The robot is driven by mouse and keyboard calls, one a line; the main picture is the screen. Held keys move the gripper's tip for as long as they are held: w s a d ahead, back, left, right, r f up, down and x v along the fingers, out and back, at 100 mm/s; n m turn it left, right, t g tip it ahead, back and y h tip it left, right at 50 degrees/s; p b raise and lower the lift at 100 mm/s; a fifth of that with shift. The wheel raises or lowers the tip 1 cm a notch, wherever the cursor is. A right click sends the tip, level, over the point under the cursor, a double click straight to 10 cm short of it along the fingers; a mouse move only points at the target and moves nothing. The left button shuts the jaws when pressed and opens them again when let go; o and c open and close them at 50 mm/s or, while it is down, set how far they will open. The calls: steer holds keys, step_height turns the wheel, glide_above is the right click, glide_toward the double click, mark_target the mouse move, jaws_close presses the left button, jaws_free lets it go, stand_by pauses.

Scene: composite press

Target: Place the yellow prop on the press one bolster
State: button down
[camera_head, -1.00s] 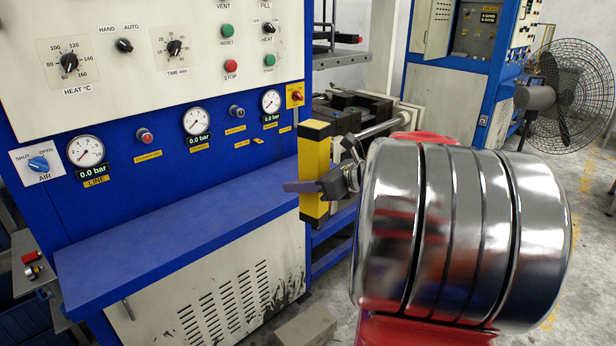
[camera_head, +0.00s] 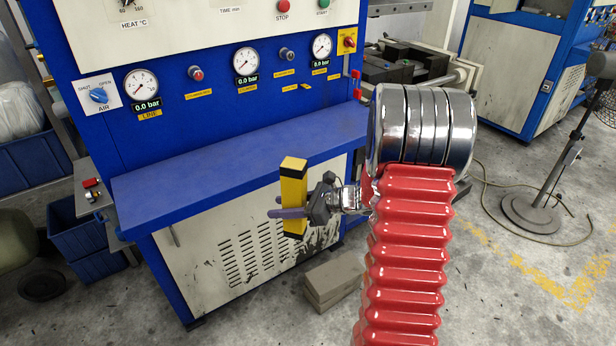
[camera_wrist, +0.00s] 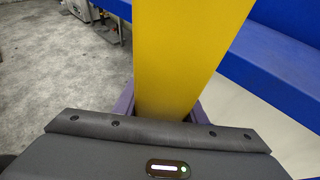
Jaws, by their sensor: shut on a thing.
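The yellow prop (camera_head: 293,190) is a narrow upright block with black ends. My gripper (camera_head: 288,213) is shut on it with purple fingers and holds it in the air before the blue ledge and vented cabinet door. In the wrist view the prop (camera_wrist: 190,45) rises between my gripper's purple fingers (camera_wrist: 160,108); its ends are out of that view. Dark tooling blocks (camera_head: 400,68) sit inside the press, right of the control panel. My arm partly covers that opening, and I cannot clearly make out the bolster.
The blue ledge (camera_head: 235,155) juts out below the gauges and is bare. Grey blocks (camera_head: 335,280) lie on the floor by the cabinet. Blue bins (camera_head: 85,235) stand at left. A fan stand (camera_head: 535,208) and a cable are at right. Floor between is open.

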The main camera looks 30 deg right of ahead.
steer(key=s+a+f+n+g+y, duration=0.2)
steer(key=s+a+f+n, duration=0.1)
steer(key=a+f, duration=1.1)
steer(key=shift+a+f+g, duration=0.3)
steer(key=shift+a+f, duration=0.05)
steer(key=shift+a, duration=0.7)
steer(key=shift+w+d, duration=0.1)
